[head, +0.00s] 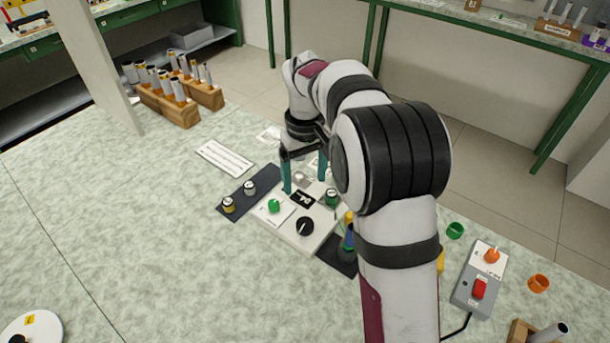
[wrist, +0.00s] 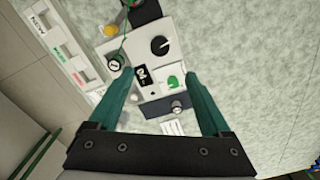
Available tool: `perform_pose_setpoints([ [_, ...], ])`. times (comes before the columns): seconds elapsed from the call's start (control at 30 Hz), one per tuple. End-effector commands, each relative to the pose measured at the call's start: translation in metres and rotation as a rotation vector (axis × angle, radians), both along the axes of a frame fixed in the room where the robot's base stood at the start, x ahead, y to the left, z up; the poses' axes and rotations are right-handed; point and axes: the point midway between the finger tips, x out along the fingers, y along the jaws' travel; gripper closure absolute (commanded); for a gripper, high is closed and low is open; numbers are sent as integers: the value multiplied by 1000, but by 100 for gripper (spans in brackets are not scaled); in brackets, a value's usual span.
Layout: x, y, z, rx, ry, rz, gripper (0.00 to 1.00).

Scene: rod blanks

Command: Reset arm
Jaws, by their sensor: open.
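My gripper (head: 304,184) is open and empty, pointing down over the far side of a pale control box (head: 288,232). In the wrist view my gripper (wrist: 157,76) has its two teal fingers spread, with the box's (wrist: 147,22) face showing between and beyond them. The box carries a green knob (head: 274,206), a black dial (head: 305,226) and a small black display (head: 301,198). The wrist view shows the green knob (wrist: 172,82) and the black dial (wrist: 159,46) too. I cannot tell whether the fingers touch the box.
A dark mat (head: 236,207) with two small cylinders lies left of the box. Wooden racks (head: 180,112) of rods stand at the back left. A grey switch box (head: 470,299) and an orange cup (head: 538,284) are at right.

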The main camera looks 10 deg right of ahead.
Motion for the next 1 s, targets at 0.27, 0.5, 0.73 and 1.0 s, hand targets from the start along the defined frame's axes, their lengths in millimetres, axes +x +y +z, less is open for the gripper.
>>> perform_pose_setpoints([
  [0.27, 0, 0, 2, 0, 1, 1, 18],
  [0.5, -12, -1, 11, 7, -1, -32, 18],
  [0.73, -178, -6, 59, 85, 29, -450, 18],
  [1.0, -315, 1, 26, 139, 80, -799, 18],
])
